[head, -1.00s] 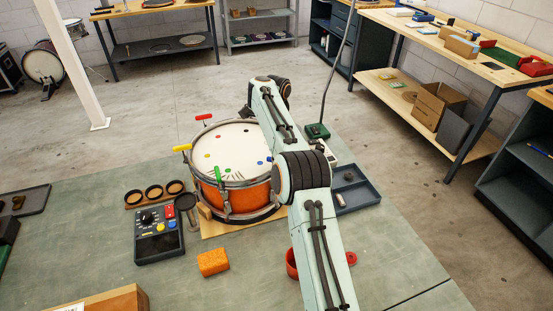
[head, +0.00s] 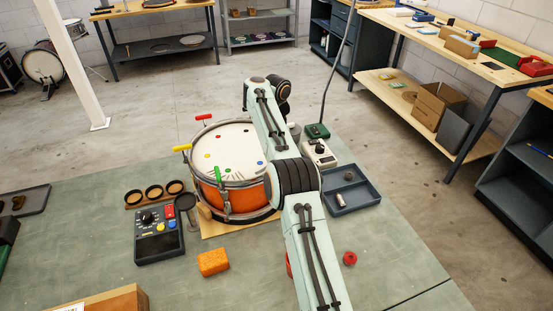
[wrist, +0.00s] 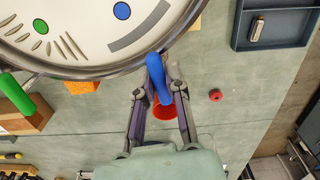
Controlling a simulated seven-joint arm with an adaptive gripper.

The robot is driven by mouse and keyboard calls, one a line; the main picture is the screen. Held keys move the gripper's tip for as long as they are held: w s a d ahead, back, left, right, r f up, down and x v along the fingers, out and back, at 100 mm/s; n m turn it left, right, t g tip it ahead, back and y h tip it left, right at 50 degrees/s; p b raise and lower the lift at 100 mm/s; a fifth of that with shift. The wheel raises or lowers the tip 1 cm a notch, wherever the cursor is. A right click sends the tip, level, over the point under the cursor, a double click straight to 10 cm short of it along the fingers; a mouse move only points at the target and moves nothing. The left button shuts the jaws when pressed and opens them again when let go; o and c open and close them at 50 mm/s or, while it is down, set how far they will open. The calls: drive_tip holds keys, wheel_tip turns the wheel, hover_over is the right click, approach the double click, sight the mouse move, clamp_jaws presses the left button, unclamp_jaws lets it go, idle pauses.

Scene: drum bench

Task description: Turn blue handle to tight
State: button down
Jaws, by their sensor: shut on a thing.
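The drum (head: 233,165) has an orange shell, a white head with coloured dots, and a metal rim. In the wrist view its rim (wrist: 85,75) crosses the upper left. The blue handle (wrist: 157,78) sticks out at the rim, near a blue dot on the head. My gripper (wrist: 160,65) is shut on the blue handle, with its fingers on either side; their exact contact is partly hidden. In the head view my arm hides the blue handle and my gripper. The green (head: 218,176), yellow (head: 182,148) and red (head: 203,117) handles show around the rim.
A control box (head: 158,240) and an orange sponge (head: 213,262) lie in front of the drum. A blue-grey tray (head: 362,197) and a small red ring-shaped thing (head: 350,258) are at right. A red bowl (wrist: 172,115) shows behind my fingers.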

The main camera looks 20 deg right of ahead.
drive_tip(key=shift+m, duration=0.6)
drive_tip(key=c, duration=1.1)
unclamp_jaws()
wheel_tip(320, 180, up, 8)
drive_tip(key=shift+f, duration=0.25)
